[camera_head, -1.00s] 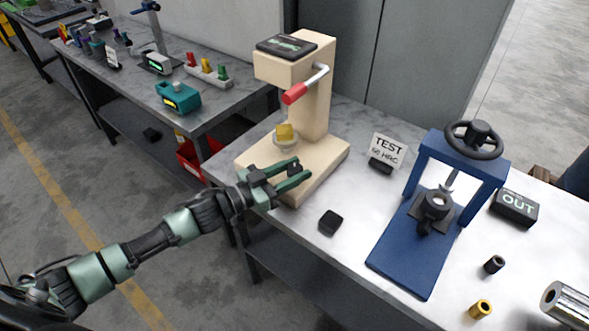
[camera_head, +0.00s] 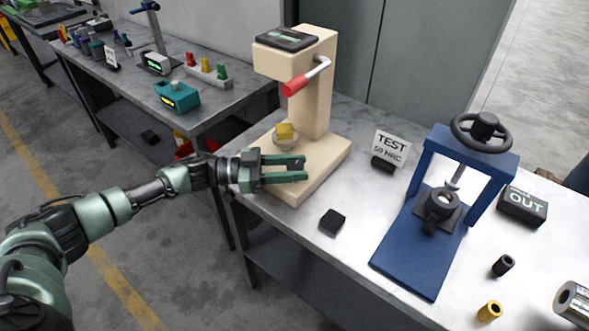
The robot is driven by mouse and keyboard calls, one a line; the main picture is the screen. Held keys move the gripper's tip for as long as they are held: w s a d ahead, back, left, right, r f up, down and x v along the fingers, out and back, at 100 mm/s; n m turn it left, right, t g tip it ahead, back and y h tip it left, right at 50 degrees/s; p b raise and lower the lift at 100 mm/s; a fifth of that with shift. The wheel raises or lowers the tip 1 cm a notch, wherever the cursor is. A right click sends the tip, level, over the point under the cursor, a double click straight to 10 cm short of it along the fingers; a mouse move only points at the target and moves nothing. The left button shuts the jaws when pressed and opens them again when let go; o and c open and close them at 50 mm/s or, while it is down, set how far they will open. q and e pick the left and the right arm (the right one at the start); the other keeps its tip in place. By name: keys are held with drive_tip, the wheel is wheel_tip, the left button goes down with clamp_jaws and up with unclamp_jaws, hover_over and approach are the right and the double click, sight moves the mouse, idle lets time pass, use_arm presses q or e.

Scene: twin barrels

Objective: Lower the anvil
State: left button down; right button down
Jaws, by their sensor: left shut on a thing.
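A cream bench tester (camera_head: 315,105) stands at the back left of the marble bench. Its round anvil (camera_head: 286,142) sits low above the base, with a small yellow block (camera_head: 285,131) on top. A red-handled lever (camera_head: 297,84) sticks out from the tester's head. My left gripper (camera_head: 302,169) points right over the front of the tester's base, in front of and below the anvil. It is shut on a small dark knob (camera_head: 296,164), mostly hidden between its fingers; what the knob joins to is not clear. My right gripper is out of view.
A small black block (camera_head: 332,221) lies in front of the tester. A TEST sign (camera_head: 391,148) stands to the right, then a blue press (camera_head: 410,245) with a black handwheel, and an OUT box (camera_head: 522,205). Small cylinders lie at front right. A second bench (camera_head: 235,98) is behind left.

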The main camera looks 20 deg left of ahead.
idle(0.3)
use_arm(q)
drive_tip(key=c, duration=0.9)
unclamp_jaws()
drive_tip(key=shift+a, duration=0.1)
drive_tip(key=shift+s+a, duration=0.1)
drive_tip(key=shift+a, duration=0.2)
drive_tip(key=b+v, duration=0.1)
drive_tip(key=v, duration=0.6)
drive_tip(key=shift+b, duration=0.4)
